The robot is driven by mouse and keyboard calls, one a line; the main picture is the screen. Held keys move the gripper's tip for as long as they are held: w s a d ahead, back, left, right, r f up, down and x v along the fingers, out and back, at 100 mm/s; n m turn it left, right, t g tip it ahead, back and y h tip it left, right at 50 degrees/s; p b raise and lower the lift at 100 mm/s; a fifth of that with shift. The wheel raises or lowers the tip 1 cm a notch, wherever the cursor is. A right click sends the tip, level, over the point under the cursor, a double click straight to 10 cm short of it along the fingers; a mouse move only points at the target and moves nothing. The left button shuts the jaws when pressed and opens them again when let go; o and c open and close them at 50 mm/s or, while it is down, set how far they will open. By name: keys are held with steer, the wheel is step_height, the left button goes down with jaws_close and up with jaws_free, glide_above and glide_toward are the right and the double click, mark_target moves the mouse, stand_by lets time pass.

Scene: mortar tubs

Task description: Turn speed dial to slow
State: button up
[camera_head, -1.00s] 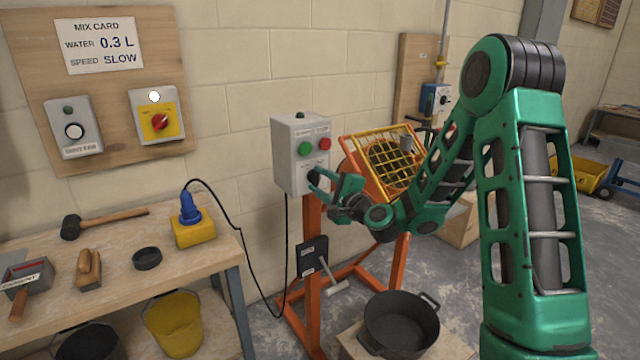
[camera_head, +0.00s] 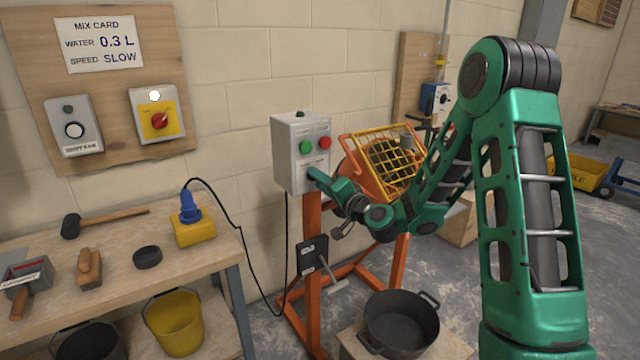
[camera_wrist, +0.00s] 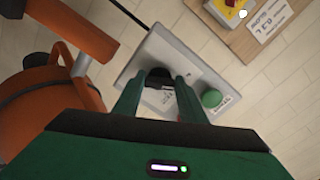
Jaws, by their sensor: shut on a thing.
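The grey control box (camera_head: 285,160) stands on an orange post, with a green button (camera_head: 305,148) and a red button (camera_head: 323,143) on its face. My gripper (camera_head: 312,176) is at the lower part of that face and hides the dial in the head view. In the wrist view my gripper (camera_wrist: 158,82) has a finger on each side of the black speed dial (camera_wrist: 158,74) and is shut on it. The dial's pointer and the labels around it are too small or covered to read. The mix card (camera_head: 98,45) reads water 0.3 L, speed slow.
The orange mixer with a yellow grid guard (camera_head: 385,160) is right of the box. A black tub (camera_head: 400,325) stands below. A workbench (camera_head: 115,270) with tools is at left. A red switch on a yellow plate (camera_head: 159,120) is on the wall board.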

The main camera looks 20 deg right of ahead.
steer(key=shift+s+a+f+n, duration=0.15)
steer(key=shift+f+n, duration=0.25)
steer(key=shift+n, duration=0.3)
steer(key=o, duration=1.1)
steer(key=shift+c, duration=0.2)
steer(key=shift+r, duration=0.15)
